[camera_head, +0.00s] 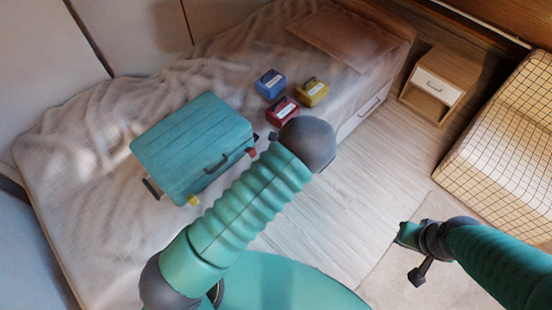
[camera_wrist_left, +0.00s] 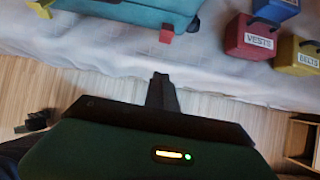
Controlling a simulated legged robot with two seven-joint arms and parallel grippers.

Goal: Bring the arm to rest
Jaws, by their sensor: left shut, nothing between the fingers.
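My left arm comes in from the bottom left in the head view and bends at a grey joint over the bed's front edge. Its hand is mostly hidden there. In the left wrist view my left gripper (camera_wrist_left: 162,92) is shut and empty, its fingers together in front of the bed edge. My right arm comes in from the right, over the floor. Its dark end (camera_head: 419,273) is small, and I cannot tell whether those jaws are open.
A teal suitcase (camera_head: 195,145) lies on the bed (camera_head: 95,235). Blue (camera_head: 270,84), yellow (camera_head: 312,92) and red (camera_head: 282,111) boxes sit beside it. A nightstand (camera_head: 440,82) and checked mattress (camera_head: 505,150) stand right. Wooden floor (camera_head: 375,160) between is clear.

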